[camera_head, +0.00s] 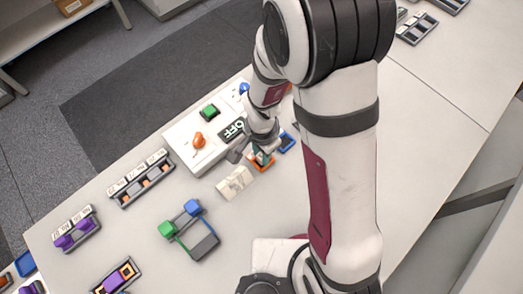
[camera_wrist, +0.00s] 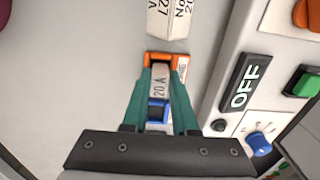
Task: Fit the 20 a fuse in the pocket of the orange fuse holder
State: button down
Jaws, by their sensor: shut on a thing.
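The 20 A fuse (camera_wrist: 160,82), with a pale labelled top, is between the teal fingers of my gripper (camera_wrist: 163,76) in the wrist view. My gripper is shut on it. The orange fuse holder (camera_wrist: 158,57) shows around the far end of the fuse and fingertips. The fuse overlaps the holder in this view, and I cannot tell how deep it sits in the pocket. In the head view my gripper (camera_head: 259,153) is low over the orange holder (camera_head: 264,168), which is partly hidden by the fingers.
A blue holder (camera_head: 287,142) stands close beside the orange one. A white labelled block (camera_head: 234,183) lies on the other side. The white control box (camera_head: 190,148) with an OFF display (camera_wrist: 243,85) and knobs is close by.

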jog(key=shift+f, duration=0.2)
jog(key=c, duration=0.6)
grip_release()
notch_tip(320, 180, up, 16)
jog(key=s+d+r+n, duration=0.1)
jog(key=s+d, duration=0.1)
jog(key=s, duration=0.2)
jog(key=s+d+r+n+y, duration=0.1)
jog(key=s+d, duration=0.2)
jog(key=s, duration=0.2)
jog(key=s+d+r+n, duration=0.1)
jog(key=s+d, duration=0.2)
jog(key=s, duration=0.2)
jog(key=shift+r+y, duration=0.35)
jog(key=shift+y, duration=0.05)
